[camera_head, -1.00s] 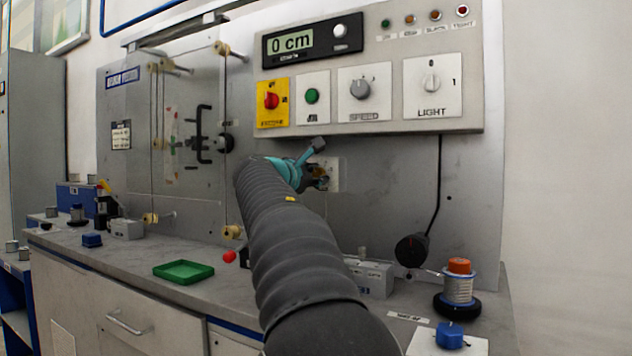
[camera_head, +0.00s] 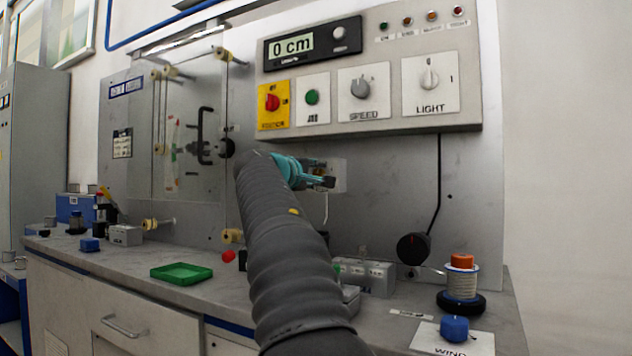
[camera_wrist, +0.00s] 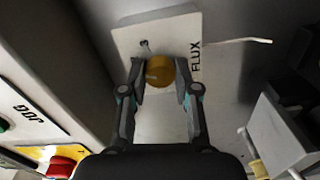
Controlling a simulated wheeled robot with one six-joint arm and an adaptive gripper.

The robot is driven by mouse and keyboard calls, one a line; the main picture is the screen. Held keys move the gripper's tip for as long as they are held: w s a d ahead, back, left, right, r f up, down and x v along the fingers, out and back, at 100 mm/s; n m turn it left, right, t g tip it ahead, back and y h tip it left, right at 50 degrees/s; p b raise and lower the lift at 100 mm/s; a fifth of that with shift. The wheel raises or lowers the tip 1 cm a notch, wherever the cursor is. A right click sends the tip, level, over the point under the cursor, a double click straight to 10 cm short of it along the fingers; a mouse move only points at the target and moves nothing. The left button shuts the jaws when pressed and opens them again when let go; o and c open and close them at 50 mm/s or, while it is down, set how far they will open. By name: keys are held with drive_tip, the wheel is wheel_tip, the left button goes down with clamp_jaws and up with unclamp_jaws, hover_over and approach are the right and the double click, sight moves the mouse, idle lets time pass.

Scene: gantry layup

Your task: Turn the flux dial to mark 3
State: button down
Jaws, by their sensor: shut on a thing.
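The flux dial (camera_wrist: 157,71) is a round brass-yellow knob on a pale plate (camera_wrist: 168,33) lettered FLUX, seen in the wrist view. My gripper (camera_wrist: 164,78) has one finger on each side of the knob and is shut on it. I cannot read which mark the dial points to. In the head view my gripper (camera_head: 322,181) is at the plate (camera_head: 342,174) below the control box, and it hides the dial.
The control box (camera_head: 380,127) with display, JOG, SPEED and LIGHT controls juts out just above my gripper. A black round knob (camera_head: 412,248) on a cord is at lower right. A green tray (camera_head: 181,274) and wire spool (camera_head: 461,284) stand on the bench. A thin white wire leaves the plate.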

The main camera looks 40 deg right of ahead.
drive_tip(key=m+b, duration=0.1)
drive_tip(key=m, duration=0.3)
drive_tip(key=shift+m+b, duration=0.3)
drive_tip(key=shift+b, duration=0.05)
drive_tip(key=m+b, duration=0.1)
drive_tip(key=m, duration=0.3)
drive_tip(key=shift+m, duration=0.4)
drive_tip(key=c, duration=0.8)
unclamp_jaws()
drive_tip(key=shift+c, duration=0.2)
drive_tip(key=v, duration=1.2)
